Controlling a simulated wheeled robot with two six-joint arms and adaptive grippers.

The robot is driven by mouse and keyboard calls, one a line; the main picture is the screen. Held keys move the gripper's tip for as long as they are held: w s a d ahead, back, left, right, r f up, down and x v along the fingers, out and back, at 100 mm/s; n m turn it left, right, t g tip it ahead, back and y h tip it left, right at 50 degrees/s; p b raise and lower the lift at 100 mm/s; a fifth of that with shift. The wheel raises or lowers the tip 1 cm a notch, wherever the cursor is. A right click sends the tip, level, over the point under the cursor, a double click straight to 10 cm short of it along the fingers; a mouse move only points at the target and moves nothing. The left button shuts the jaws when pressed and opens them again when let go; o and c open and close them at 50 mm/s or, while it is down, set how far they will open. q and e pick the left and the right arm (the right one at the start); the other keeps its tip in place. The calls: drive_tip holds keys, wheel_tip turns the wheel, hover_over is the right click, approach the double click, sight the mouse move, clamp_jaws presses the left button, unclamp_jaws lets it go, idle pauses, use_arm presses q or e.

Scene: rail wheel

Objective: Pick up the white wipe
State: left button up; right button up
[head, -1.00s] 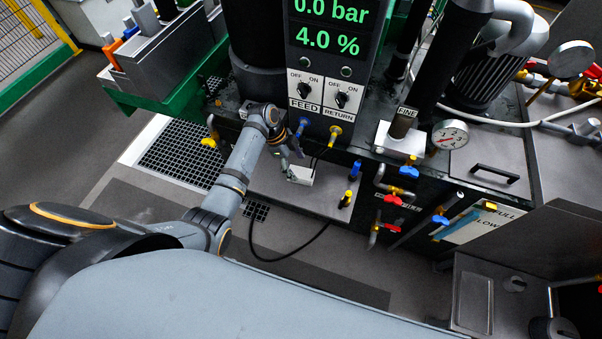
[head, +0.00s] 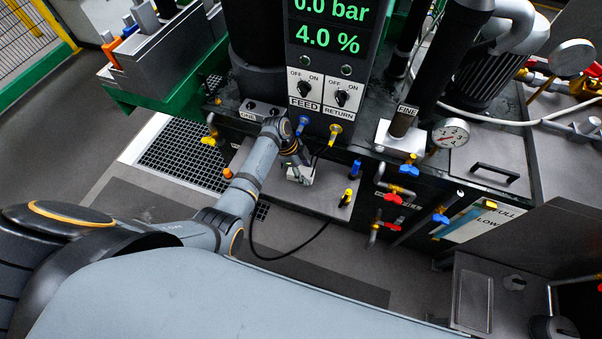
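The white wipe (head: 301,175) is a small white block-like patch on the grey shelf (head: 318,198) below the feed and return switches. My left gripper (head: 298,171) reaches in from the left and is right over the wipe, its fingers covering part of it. The fingers look slightly apart, but the gap is too small to tell whether they touch or hold the wipe. My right gripper is not in view.
Blue and yellow connectors (head: 346,198) stand at the shelf's right end, with an orange one (head: 228,173) at its left. A black hose hangs below. The control panel (head: 322,90) rises just behind. Valves with red and blue handles lie right.

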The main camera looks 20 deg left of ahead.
use_arm(q)
drive_tip(key=c, duration=0.5)
drive_tip(key=shift+r, duration=0.3)
wheel_tip(320, 180, up, 2)
drive_tip(key=shift+w+r, duration=0.1)
drive_tip(key=shift+r, duration=0.05)
drive_tip(key=s+r, duration=0.3)
drive_tip(key=s, duration=0.1)
drive_tip(key=s+a+r, duration=0.1)
drive_tip(key=s+r, duration=0.2)
drive_tip(key=s, duration=0.2)
drive_tip(key=s+r+p, duration=0.1)
drive_tip(key=s+r, duration=0.3)
drive_tip(key=s, duration=0.1)
drive_tip(key=shift+a+r, duration=0.1)
drive_tip(key=shift+a, duration=0.1)
